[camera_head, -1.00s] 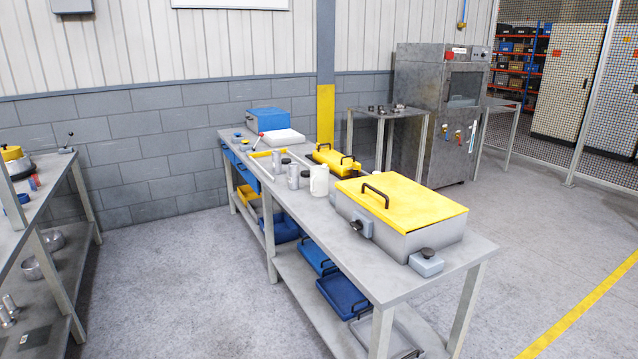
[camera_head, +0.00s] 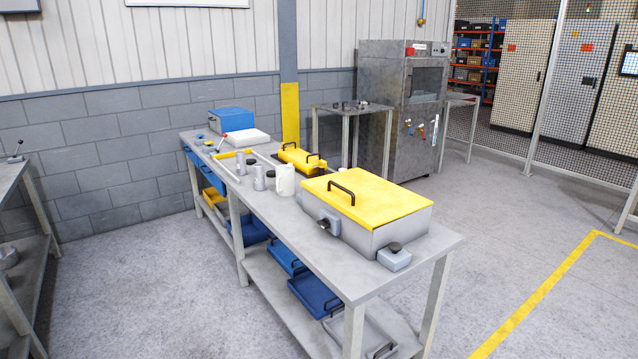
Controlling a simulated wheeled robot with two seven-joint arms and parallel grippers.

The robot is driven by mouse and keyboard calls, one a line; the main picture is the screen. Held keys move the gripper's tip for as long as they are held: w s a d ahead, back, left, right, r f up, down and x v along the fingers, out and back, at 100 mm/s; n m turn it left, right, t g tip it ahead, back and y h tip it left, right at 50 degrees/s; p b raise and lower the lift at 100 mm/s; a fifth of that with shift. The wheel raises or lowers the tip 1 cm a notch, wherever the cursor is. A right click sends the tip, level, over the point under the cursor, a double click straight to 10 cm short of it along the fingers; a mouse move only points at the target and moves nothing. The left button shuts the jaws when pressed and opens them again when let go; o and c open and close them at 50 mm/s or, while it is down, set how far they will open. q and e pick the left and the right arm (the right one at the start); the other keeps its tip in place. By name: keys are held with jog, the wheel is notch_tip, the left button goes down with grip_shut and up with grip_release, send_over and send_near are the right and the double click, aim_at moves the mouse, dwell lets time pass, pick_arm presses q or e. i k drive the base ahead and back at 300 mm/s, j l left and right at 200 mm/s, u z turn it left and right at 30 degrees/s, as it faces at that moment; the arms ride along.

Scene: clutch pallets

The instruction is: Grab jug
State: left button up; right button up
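A small white jug (camera_head: 285,180) stands upright on the grey workbench (camera_head: 385,280), near the middle of its length. It is just left of the large grey box with a yellow lid (camera_head: 368,200). Grey metal cylinders (camera_head: 259,178) stand close on its left. I cannot make out the jug's handle at this size. Neither of my grippers shows in the head view.
A yellow case (camera_head: 300,158) sits behind the jug. A blue box (camera_head: 231,119) and a white block (camera_head: 247,136) are at the bench's far end. Blue trays (camera_head: 315,295) lie on the lower shelf. Another bench (camera_head: 20,240) stands at left. The floor (camera_head: 150,285) between the benches is clear.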

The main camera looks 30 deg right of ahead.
aim_at(285, 177)
jog(key=i+j+z, duration=0.25)
jog(key=z, duration=0.15)
jog(key=i+j+z, duration=0.4)
